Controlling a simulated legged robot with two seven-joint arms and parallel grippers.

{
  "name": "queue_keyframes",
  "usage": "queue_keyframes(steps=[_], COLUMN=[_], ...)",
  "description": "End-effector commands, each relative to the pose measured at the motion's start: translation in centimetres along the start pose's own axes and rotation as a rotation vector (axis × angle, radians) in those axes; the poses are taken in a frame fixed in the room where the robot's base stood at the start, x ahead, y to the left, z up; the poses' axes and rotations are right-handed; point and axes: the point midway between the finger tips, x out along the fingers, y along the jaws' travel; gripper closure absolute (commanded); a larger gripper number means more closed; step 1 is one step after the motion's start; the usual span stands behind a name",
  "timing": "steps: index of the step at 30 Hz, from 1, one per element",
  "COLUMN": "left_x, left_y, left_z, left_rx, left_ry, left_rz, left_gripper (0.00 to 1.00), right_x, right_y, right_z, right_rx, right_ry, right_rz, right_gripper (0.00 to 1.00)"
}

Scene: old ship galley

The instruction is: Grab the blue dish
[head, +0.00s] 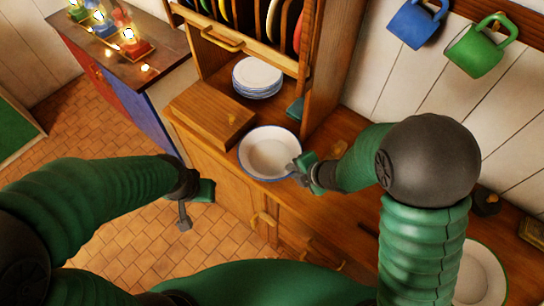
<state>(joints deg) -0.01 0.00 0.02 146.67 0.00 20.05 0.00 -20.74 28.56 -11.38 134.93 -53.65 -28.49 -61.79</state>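The blue dish (262,153) looks like a white bowl with a blue rim. It sits on the wooden counter near its front edge. My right gripper (301,168) is at the dish's right rim. One grey finger overlaps the inside of the rim and a green part is just outside it. Whether the fingers press on the rim or only straddle it I cannot tell. My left gripper (194,205) is open and empty, over the floor in front of the cabinet, away from the dish.
A wooden box (212,115) stands close left of the dish. Stacked blue-rimmed plates (257,75) sit behind, under a plate rack (245,48). A green-rimmed dish (478,275) lies at lower right. Blue (416,24) and green (480,50) mugs hang on the wall.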

Motion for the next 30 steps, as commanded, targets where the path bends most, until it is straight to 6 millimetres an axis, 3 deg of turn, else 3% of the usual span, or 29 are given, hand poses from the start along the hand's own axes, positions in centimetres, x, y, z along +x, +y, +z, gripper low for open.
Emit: queue_keyframes(steps=[3, 8, 12, 30], left_x=[0.18, 0.14, 0.14, 0.13], left_y=[-0.02, -0.02, -0.02, -0.02], left_z=[0.05, 0.04, 0.04, 0.04], left_rx=[0.0, -0.001, -0.001, -0.001], left_ry=[0.0, 0.0, 0.0, 0.0], left_rz=[0.0, 0.0, 0.0, 0.0], left_gripper=[0.64, 0.64, 0.64, 0.64], right_x=[1.02, 0.96, 0.95, 0.88], right_y=[0.0, 0.03, 0.01, 0.08], right_z=[-0.04, -0.01, 0.02, 0.01], right_rx=[0.0, 0.001, 0.001, 0.001], right_ry=[-0.001, 0.0, 0.0, 0.0], right_rz=[-0.001, 0.001, 0.001, 0.002], right_gripper=[0.84, 0.84, 1.0, 1.0])
